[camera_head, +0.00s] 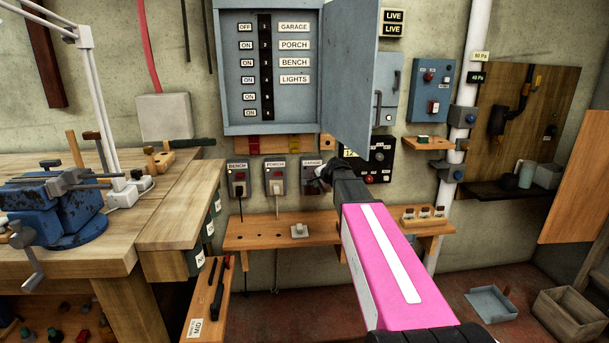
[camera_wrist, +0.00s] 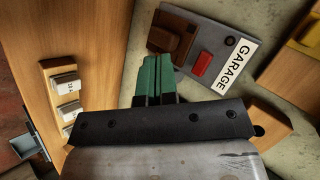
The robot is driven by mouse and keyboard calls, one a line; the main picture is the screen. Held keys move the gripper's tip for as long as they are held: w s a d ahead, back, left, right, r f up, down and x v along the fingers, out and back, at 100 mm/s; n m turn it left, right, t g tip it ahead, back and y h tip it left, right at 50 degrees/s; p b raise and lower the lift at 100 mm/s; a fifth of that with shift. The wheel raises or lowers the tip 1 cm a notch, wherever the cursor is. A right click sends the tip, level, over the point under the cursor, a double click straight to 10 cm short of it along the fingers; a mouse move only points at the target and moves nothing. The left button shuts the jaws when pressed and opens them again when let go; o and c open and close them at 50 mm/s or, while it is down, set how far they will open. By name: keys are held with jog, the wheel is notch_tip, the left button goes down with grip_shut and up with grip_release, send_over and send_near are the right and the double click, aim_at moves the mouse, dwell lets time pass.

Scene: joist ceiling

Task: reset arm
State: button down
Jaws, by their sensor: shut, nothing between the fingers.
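My gripper (camera_head: 322,179) is at the end of my pink arm, in front of the wall by the GARAGE switch box (camera_head: 309,163). In the wrist view its green fingers (camera_wrist: 155,76) are shut together with nothing between them. The GARAGE box (camera_wrist: 213,55) lies just beyond the fingertips there, with a brown part and a red button. I cannot tell whether the fingers touch it. In the head view my gripper hides part of this box.
BENCH (camera_head: 238,178) and PORCH (camera_head: 275,177) boxes hang left of my gripper. A wooden shelf (camera_head: 255,233) runs below. The breaker cabinet's open door (camera_head: 349,75) hangs above my gripper. A workbench with a blue vise (camera_head: 55,210) stands at left. A white pipe (camera_head: 466,85) stands at right.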

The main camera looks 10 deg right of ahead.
jog(key=s+f+n+g+h, duration=0.1)
jog(key=s+f+n+g, duration=0.2)
jog(key=s+f, duration=0.4)
jog(key=s+f+n+g+h, duration=0.1)
jog(key=s+f+n+g, duration=0.2)
jog(key=s, duration=1.2)
jog(key=s+f+n+g+h, duration=0.1)
jog(key=s+f+n+g, duration=0.2)
jog(key=s+f, duration=0.7)
jog(key=shift+s+d+f+n+h, duration=0.2)
jog(key=shift+s+f+n+h, duration=0.15)
jog(key=shift+s+n, duration=0.55)
jog(key=c, duration=1.8)
grip_release()
